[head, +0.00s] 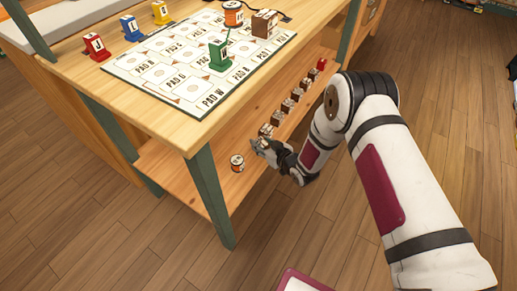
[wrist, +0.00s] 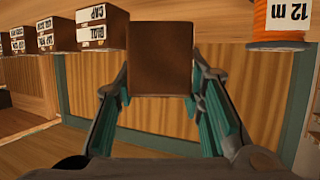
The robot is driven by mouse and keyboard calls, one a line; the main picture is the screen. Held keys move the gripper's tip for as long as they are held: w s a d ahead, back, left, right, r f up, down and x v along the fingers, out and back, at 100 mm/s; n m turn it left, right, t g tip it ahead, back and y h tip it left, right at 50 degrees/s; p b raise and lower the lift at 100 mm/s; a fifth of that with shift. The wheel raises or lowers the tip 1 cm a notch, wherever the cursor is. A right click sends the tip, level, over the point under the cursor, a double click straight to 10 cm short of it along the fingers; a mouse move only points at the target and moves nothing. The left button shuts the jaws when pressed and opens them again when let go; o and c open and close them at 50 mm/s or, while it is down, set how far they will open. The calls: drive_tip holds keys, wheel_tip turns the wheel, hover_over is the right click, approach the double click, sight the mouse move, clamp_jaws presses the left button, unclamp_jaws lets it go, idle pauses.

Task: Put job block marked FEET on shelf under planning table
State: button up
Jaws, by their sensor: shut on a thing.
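In the wrist view my gripper (wrist: 160,90) is shut on a plain brown block (wrist: 161,58), held between its two teal-padded fingers. No label shows on the face turned to me, so I cannot read whether it says FEET. In the head view my gripper (head: 260,146) is at the shelf (head: 160,165) under the planning table (head: 180,125), between a row of brown blocks (head: 287,106) and a small spool (head: 237,162). The held block cannot be told apart clearly there. I cannot tell whether it touches the shelf.
In the wrist view, seen upside down, labelled blocks (wrist: 102,29) stand to the left and an orange spool marked 12 m (wrist: 280,24) to the right. The tabletop holds a pad board (head: 140,70), lettered pieces, another spool (head: 233,14) and a brown block (head: 264,24). A green table leg (head: 210,190) stands nearby.

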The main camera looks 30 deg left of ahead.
drive_tip(key=shift+a, duration=0.55)
drive_tip(key=shift+a+f+b, duration=0.15)
drive_tip(key=shift+f+b, duration=0.4)
drive_tip(key=shift+f, duration=0.35)
drive_tip(key=shift+a+f+b, duration=0.1)
drive_tip(key=shift+f+b, duration=0.4)
drive_tip(key=shift+f, duration=0.4)
drive_tip(key=shift+f, duration=0.2)
drive_tip(key=o, duration=1.3)
drive_tip(key=shift+c, duration=0.2)
drive_tip(key=shift+r, duration=0.15)
drive_tip(key=shift+d+r, duration=0.15)
drive_tip(key=shift+d, duration=0.05)
drive_tip(key=p+v, duration=0.4)
drive_tip(key=v, duration=0.7)
drive_tip(key=shift+s+d, duration=0.2)
